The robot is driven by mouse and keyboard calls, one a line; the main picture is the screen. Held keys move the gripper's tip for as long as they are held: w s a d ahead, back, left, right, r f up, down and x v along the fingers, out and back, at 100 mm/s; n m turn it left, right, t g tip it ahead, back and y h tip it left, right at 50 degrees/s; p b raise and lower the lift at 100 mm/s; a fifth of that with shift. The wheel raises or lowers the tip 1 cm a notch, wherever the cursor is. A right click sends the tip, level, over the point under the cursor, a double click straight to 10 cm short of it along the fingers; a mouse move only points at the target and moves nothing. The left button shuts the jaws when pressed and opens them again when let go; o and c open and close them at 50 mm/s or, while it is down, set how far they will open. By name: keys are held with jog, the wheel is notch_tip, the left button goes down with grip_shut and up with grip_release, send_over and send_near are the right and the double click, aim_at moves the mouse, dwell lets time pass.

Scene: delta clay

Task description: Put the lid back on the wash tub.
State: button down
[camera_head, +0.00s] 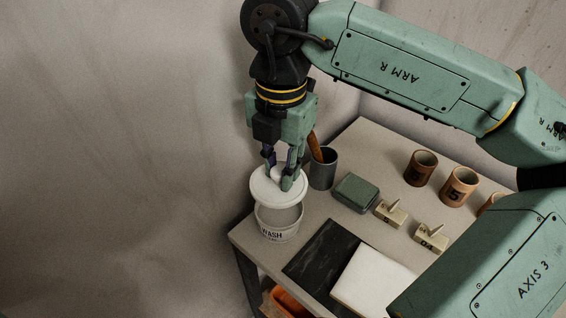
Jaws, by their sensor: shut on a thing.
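The wash tub (279,233) is a pale round tub marked "WASH" near the left corner of the table. Its front and part of its inside show below the lid. The lid (264,191) is a pale disc with a knob on top. My gripper (279,179) is shut on the lid's knob and points down. The lid is over the back part of the tub's mouth and looks raised above the rim. I cannot tell whether its far edge touches the tub.
A dark grey cup (325,170) with a wooden handle in it stands behind the tub. A green block (356,193), beige stamp-like pieces (390,213) and brown cups (420,168) stand to the right. A black slab (321,253) and a white slab (370,280) lie in front.

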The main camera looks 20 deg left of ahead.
jog(key=shift+f+b, duration=1.95)
jog(key=shift+f, duration=1)
jog(key=shift+f+b, duration=0.2)
jog(key=shift+b, duration=1)
dwell(0.5)
jog(key=c, duration=1.3)
grip_release()
jog(key=shift+c, duration=0.2)
jog(key=shift+o, duration=0.5)
jog(key=o, duration=0.4)
jog(key=shift+r, duration=0.1)
